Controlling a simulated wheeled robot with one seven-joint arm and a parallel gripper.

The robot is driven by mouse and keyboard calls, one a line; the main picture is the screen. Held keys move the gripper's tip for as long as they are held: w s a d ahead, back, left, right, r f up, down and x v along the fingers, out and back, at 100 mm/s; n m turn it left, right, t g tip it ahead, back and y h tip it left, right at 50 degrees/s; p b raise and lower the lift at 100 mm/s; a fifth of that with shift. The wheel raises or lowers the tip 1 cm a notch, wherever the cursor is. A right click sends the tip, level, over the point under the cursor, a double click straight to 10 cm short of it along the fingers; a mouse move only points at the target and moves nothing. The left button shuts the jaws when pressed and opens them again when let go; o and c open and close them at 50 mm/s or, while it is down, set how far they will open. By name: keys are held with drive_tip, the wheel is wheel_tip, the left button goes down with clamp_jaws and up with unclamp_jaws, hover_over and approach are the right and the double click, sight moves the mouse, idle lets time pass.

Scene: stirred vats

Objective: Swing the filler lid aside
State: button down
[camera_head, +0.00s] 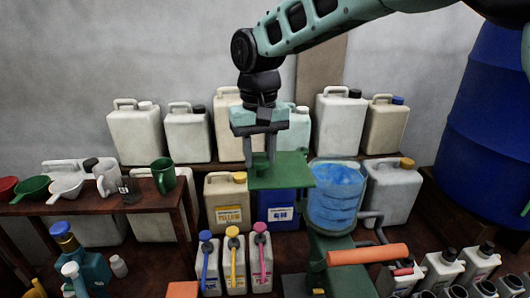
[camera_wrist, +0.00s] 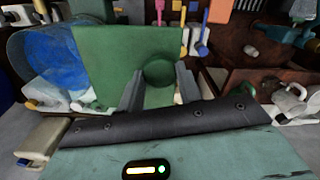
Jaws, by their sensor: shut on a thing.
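The filler lid (camera_head: 290,172) is a flat green plate, also large in the wrist view (camera_wrist: 110,50). It lies to the left of the clear vat (camera_head: 335,212) in the head view, and most of the blue contents show uncovered. The vat also shows in the wrist view (camera_wrist: 48,68), where the plate's edge overlaps its side. My gripper (camera_head: 261,156) is above the plate. In the wrist view its fingers (camera_wrist: 159,72) are on either side of a round green knob (camera_wrist: 160,73) on the plate, shut on it. The lid's hinge cannot be made out.
Pale jugs (camera_head: 338,122) line the back shelf. A yellow-labelled jug (camera_head: 228,190) and a blue container (camera_head: 279,205) stand below the lid. An orange-gripped handle (camera_head: 367,254) sticks out in front of the vat. A blue barrel (camera_head: 485,130) stands at right.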

drive_tip(key=shift+w+a+r+m+p, duration=0.1)
drive_tip(key=shift+w+a+m+p, duration=0.25)
drive_tip(key=shift+w+a+m, duration=0.7)
drive_tip(key=shift+w+d, duration=0.15)
drive_tip(key=c, duration=0.9)
unclamp_jaws()
drive_tip(key=shift+c, duration=0.2)
wheel_tip(320, 180, up, 17)
drive_tip(key=b, duration=0.2)
drive_tip(key=shift+r+b, duration=0.15)
drive_tip(key=shift+b, duration=0.2)
